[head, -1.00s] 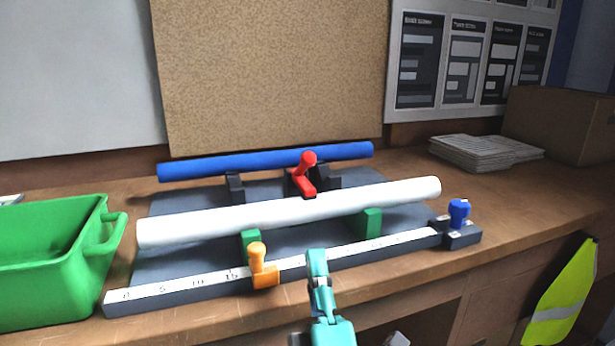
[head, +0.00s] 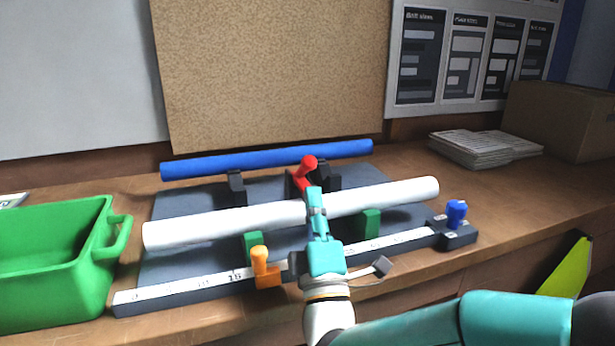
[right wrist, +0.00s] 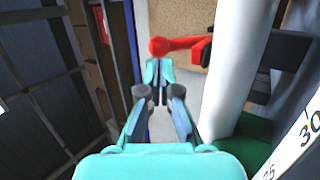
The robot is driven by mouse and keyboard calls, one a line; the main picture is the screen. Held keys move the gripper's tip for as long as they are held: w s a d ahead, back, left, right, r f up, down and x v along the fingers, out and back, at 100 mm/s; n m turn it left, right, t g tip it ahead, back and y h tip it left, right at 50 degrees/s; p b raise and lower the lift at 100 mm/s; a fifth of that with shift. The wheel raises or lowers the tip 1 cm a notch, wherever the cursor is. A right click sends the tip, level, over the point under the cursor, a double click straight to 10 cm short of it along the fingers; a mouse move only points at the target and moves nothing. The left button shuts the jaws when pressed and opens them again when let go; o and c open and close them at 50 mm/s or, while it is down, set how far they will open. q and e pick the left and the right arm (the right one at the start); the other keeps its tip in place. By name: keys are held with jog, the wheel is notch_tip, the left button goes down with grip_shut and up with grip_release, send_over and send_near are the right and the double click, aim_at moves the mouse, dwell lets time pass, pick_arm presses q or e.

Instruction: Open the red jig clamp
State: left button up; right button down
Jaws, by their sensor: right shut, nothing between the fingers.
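The red jig clamp (head: 307,168) stands at the back of the grey jig board, between the blue tube and the white tube. Its lever slants up to a round red knob, which also shows in the right wrist view (right wrist: 160,47). My right gripper (head: 314,192) is shut and empty. In the head view it overlaps the white tube and hides the lower part of the clamp. In the right wrist view its fingertips (right wrist: 159,65) appear just below the red knob; I cannot tell whether they touch it. My left gripper is not in view.
The white tube (head: 225,226) rests on green supports (head: 370,224), and the blue tube (head: 230,163) lies behind on black ones. An orange stop (head: 261,262) and a blue-knobbed stop (head: 456,213) sit on the front ruler. A green bin (head: 50,270) stands at left.

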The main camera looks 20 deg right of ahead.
aim_at(303, 170)
jog(key=shift+p+x, duration=0.3)
jog(key=shift+x, duration=1.35)
